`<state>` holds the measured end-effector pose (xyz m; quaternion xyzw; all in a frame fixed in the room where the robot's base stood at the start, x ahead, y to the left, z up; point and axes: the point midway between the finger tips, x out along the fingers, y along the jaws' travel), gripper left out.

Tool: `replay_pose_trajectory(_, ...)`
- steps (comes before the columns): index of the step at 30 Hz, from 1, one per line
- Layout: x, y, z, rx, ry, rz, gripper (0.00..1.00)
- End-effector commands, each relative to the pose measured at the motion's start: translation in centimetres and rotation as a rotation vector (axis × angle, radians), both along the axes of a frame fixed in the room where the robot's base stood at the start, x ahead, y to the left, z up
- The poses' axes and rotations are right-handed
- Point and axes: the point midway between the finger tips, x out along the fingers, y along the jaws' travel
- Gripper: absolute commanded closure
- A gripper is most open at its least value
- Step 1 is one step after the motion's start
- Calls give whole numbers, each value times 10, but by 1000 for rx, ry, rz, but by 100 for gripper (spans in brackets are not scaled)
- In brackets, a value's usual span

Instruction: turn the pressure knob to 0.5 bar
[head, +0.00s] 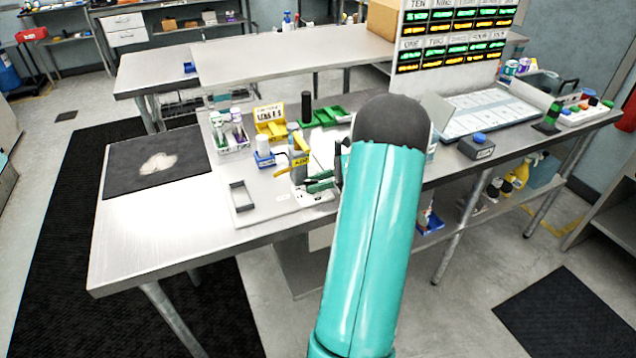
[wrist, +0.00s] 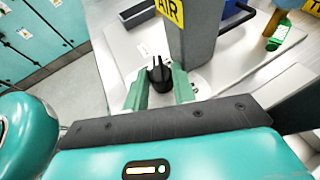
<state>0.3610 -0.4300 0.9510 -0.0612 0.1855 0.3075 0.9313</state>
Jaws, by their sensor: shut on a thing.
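The black pressure knob (wrist: 158,72) shows in the wrist view, with a pointed grip standing up from a round base. My gripper (wrist: 161,86) has its two green fingers on either side of the knob and is shut on it. A grey post (wrist: 195,42) with a yellow "AIR" label (wrist: 170,10) stands just behind it. In the head view my gripper (head: 320,181) is at the white unit on the bench, partly behind my arm. The knob cannot be made out there, and no bar scale is readable in either view.
A grey tray (head: 242,196) lies left of my gripper on the metal bench (head: 150,240). Yellow holders (head: 270,121), small bottles and a green rack (head: 325,116) stand behind. A dark mat (head: 125,174) lies at left; the bench's front left is clear.

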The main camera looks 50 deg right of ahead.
Motion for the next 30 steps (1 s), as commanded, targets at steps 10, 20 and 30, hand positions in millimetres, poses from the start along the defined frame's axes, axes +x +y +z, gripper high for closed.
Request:
replay_pose_trajectory(10, 3, 1, 2, 0, -5, 12, 97)
replay_pose_trajectory(20, 3, 0, 2, -2, -5, 10, 52)
replay_pose_trajectory(30, 3, -1, 1, -4, -4, -14, 52)
